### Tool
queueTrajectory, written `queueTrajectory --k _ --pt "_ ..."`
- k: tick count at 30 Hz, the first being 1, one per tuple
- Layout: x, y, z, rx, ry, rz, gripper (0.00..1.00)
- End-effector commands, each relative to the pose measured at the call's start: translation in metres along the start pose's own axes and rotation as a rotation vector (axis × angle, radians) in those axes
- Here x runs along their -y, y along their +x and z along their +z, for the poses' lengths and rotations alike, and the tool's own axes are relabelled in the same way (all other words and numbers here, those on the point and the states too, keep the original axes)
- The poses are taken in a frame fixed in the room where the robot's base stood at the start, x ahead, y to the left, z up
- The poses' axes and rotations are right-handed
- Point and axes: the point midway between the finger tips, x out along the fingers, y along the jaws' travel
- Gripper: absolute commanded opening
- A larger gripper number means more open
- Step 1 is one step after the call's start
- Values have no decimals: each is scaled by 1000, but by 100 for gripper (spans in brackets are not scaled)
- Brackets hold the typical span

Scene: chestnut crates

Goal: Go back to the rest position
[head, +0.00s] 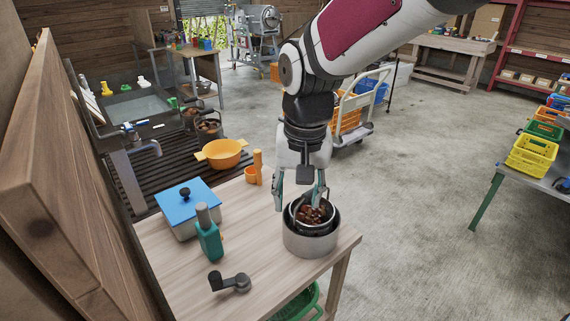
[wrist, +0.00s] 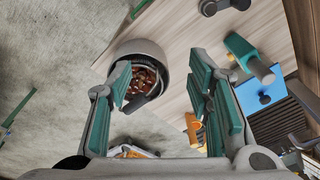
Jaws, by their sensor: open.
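My gripper (head: 301,192) is open and points down over the right front part of the wooden worktop. In the wrist view my gripper (wrist: 166,95) shows its two teal-padded fingers spread apart with nothing between the pads. A round metal pot (head: 311,243) stands on the worktop just below the gripper. A smaller dark-rimmed container with brown chestnuts (head: 311,214) sits inside the pot. In the wrist view the pot (wrist: 140,45) lies beyond the left finger, and that finger partly overlaps it. I cannot tell whether a finger touches the rim.
An orange colander (head: 222,153) stands behind. Yellow crates (head: 531,155) are on a table at right. The concrete floor between is clear.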

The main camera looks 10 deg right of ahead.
Motion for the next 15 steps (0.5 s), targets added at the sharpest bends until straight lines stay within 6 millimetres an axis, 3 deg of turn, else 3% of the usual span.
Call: queueTrajectory --k 11,15 --pt "0 0 0 0 0 0 46" --pt "-17 -17 9 -27 -7 -6 46"
